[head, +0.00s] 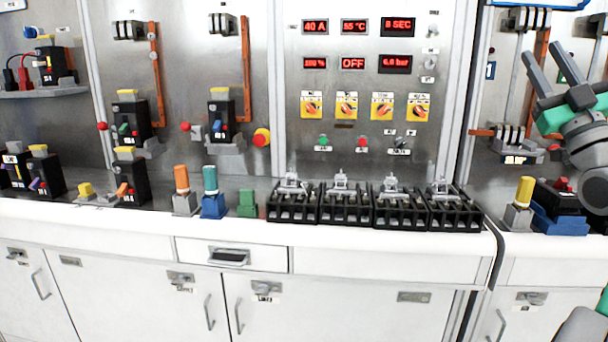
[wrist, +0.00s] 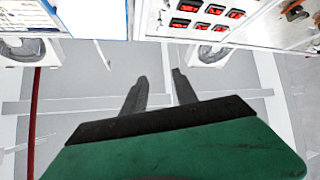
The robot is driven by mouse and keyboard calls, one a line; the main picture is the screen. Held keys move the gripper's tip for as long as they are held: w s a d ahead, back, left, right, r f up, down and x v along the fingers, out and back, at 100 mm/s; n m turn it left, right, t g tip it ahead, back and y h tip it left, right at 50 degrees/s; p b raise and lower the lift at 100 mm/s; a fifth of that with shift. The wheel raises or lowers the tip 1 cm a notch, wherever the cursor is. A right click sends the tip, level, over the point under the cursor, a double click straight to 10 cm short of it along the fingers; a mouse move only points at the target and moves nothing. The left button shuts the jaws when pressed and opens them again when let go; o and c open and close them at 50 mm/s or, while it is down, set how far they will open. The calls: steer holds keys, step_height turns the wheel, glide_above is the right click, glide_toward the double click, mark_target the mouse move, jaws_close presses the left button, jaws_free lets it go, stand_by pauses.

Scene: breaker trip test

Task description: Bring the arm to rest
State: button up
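My gripper (head: 548,78) is at the right edge of the head view, raised in front of the right-hand cabinet bay. Its two dark fingers point up and to the left and stand apart. The wrist view shows the same fingers (wrist: 160,92) with a clear gap and nothing between them. The green gripper body fills the bottom of that view. My gripper touches nothing that I can see.
Black racks (head: 345,207) with metal clamps stand on the white counter (head: 130,222). The control panel (head: 365,90) has red displays and yellow switches. Breakers (head: 222,122) hang left of it. A blue fixture (head: 560,222) sits below my gripper.

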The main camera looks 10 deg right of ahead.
steer(key=w+a+f+m+g+h+p, duration=0.1)
steer(key=w+a+f+m+g+p, duration=0.15)
steer(key=w+a, duration=0.35)
steer(key=w+a+f+m+g+h+p, duration=0.1)
steer(key=w+a+f+g+p, duration=0.2)
steer(key=w, duration=0.4)
steer(key=w+a+f+m+g+p, duration=0.2)
steer(key=a+f+g+p, duration=0.4)
steer(key=a+f, duration=0.55)
steer(key=s+a+f+m+g+p, duration=0.1)
steer(key=s+a+f+g+p, duration=0.6)
steer(key=s+a+f, duration=0.6)
steer(key=s+a+f+g+p, duration=0.1)
steer(key=s+f+g, duration=0.2)
steer(key=s, duration=0.4)
steer(key=s+a+f+g+p, duration=0.1)
steer(key=s+a+f+g, duration=0.1)
steer(key=s, duration=0.5)
step_height(320, 180, down, 3)
steer(key=shift+s+a+r+m+g, duration=0.2)
steer(key=shift+s+a+m+g, duration=0.1)
steer(key=shift+m+g, duration=0.15)
